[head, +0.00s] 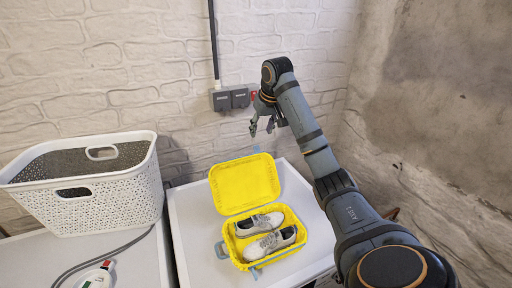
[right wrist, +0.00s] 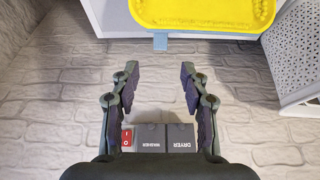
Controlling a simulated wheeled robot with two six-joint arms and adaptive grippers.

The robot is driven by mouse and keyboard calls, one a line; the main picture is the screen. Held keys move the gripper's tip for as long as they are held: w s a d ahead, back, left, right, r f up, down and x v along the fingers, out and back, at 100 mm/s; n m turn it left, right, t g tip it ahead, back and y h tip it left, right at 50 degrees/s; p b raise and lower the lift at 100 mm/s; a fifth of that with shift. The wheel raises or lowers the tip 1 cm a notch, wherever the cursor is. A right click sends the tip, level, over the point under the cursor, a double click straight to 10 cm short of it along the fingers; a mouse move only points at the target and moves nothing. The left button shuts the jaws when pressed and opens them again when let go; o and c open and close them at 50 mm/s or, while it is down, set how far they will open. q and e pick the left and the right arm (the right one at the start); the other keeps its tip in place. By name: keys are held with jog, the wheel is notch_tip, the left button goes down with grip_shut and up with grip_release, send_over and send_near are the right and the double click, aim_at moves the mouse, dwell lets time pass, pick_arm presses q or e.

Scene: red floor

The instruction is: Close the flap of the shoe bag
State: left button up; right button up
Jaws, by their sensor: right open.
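The yellow shoe bag (head: 239,251) stands on a white surface with its flap (head: 244,184) raised open toward the wall. A pair of grey and white shoes (head: 268,243) lies inside. In the right wrist view the flap (right wrist: 203,12) shows at the top edge, with a grey-blue tab (right wrist: 160,41) at its rim. My right gripper (head: 262,128) is open and empty, in the air above and behind the flap, near the wall. Its spread fingers (right wrist: 160,85) are apart from the flap. My left gripper is not in view.
A white perforated basket (head: 128,205) stands to the left. Grey switch boxes (head: 231,100) labelled washer and dryer are on the brick wall near my right gripper. A cable and a small white device (head: 97,277) lie at lower left.

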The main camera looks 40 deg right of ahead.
send_over(256, 147)
jog(key=s, duration=0.2)
jog(key=f, duration=0.4)
jog(key=shift+a+p, duration=0.3)
jog(key=shift+a, duration=0.05)
jog(key=x, duration=0.4)
jog(key=shift+s+d+p, duration=0.1)
jog(key=shift+s+p, duration=0.05)
jog(key=shift+p, duration=0.25)
jog(key=shift+f, duration=0.3)
jog(key=shift+w+f, duration=0.2)
jog(key=c, duration=0.9)
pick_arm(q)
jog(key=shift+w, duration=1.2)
pick_arm(e)
grip_shut()
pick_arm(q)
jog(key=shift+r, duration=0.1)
